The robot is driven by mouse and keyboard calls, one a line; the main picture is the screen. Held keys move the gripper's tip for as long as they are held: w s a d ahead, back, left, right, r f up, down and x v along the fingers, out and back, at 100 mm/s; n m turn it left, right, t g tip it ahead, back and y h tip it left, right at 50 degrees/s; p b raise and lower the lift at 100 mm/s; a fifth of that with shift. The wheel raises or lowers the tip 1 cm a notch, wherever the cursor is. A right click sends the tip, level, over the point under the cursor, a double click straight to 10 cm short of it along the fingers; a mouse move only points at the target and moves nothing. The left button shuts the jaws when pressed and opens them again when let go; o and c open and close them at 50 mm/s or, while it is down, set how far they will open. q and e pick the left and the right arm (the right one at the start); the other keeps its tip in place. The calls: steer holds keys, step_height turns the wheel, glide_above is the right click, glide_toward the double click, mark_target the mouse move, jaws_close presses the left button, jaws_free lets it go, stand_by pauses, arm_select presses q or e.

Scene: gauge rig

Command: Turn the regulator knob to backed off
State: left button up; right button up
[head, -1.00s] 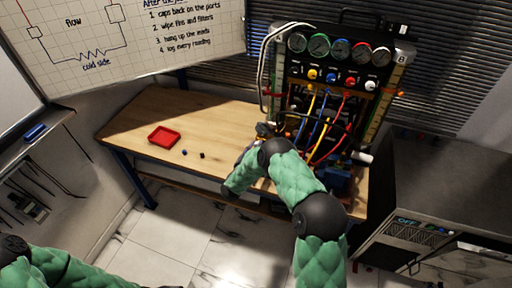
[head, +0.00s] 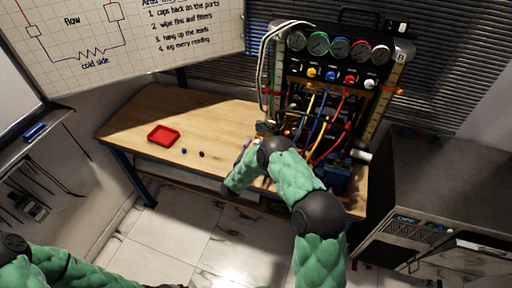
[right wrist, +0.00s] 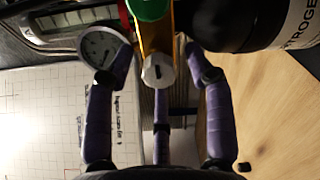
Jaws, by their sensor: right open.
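The regulator knob (right wrist: 158,70) shows in the right wrist view as a pale round end with a dark slot, on a brass-coloured body with a green part (right wrist: 148,8) above it. My right gripper (right wrist: 156,62) is open, its purple fingers to the left and right of the knob. I cannot tell whether they touch it. A round gauge (right wrist: 100,47) sits beside the left finger. In the head view my right forearm hides the regulator and most of that gripper. My left arm shows at the lower left; its gripper is out of view.
The gauge panel (head: 335,75) with coloured hoses rises at the bench's back right. A red tray (head: 163,135) and small dark pieces lie on the wooden bench (head: 205,115), whose left part is mostly clear.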

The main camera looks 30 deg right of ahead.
steer(key=v, duration=1.2)
steer(key=s+a+f+m+g+y+b, duration=0.1)
steer(key=s+a+f+m+y+b, duration=0.2)
steer(key=f, duration=0.4)
steer(key=a+f+m+y, duration=0.2)
steer(key=a+f+y, duration=0.1)
steer(key=f+y, duration=0.25)
steer(key=s+a+f+m+g+y+b, duration=0.1)
steer(key=s+a+f+m+y+b, duration=0.1)
steer(key=a+f+y, duration=0.35)
steer(key=s+a+f+m+g+y+b, duration=0.1)
steer(key=s+a+f+m+g, duration=0.1)
steer(key=s, duration=0.5)
steer(key=s+a+f+m+g+y+b, duration=0.1)
steer(key=s+a+f+m+g+y, duration=0.1)
steer(key=s, duration=0.5)
steer(key=s+a+f+m+g+y+b, duration=0.1)
steer(key=s+a+f+m+g, duration=0.2)
steer(key=s, duration=0.5)
steer(key=shift+a+f+m+g+y+b, duration=0.3)
steer(key=shift+a+f+m+g+b, duration=0.1)
steer(key=shift+f+m+g, duration=0.15)
